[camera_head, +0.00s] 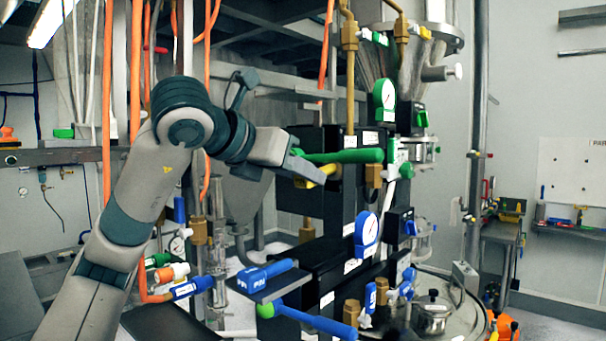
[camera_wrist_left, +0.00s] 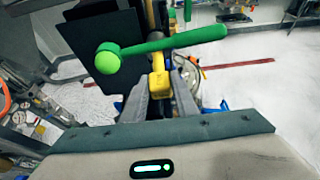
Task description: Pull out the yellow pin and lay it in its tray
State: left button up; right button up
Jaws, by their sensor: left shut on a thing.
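The yellow pin (camera_head: 318,176) is beside the black block, just under the green-handled lever (camera_head: 345,156). My left gripper (camera_head: 300,172) is shut on the pin. In the left wrist view the yellow pin (camera_wrist_left: 159,82) shows between the two fingers of my left gripper (camera_wrist_left: 160,98), below the green lever (camera_wrist_left: 165,45). The pin's far end is hidden, so I cannot tell how deep it sits in the block. I cannot make out a tray marked for the yellow pin.
A blue lever with a green knob (camera_head: 315,320) sticks out below the small tray. Gauges (camera_head: 384,94) and brass pipes (camera_head: 349,60) crowd the right side of the black blocks. Orange hoses (camera_head: 206,60) hang behind my arm. Blue and orange handles (camera_head: 190,287) stand at lower left.

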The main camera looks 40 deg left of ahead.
pick_arm(q)
jog(key=s+b, duration=0.1)
jog(key=s, duration=0.5)
jog(key=shift+s+a, duration=0.15)
jog(key=shift+a, duration=0.1)
dwell(2.9)
jog(key=shift+s+a+b, duration=0.2)
jog(key=shift+s+b, duration=0.1)
jog(key=shift+s, duration=2.55)
jog(key=shift+r, duration=0.1)
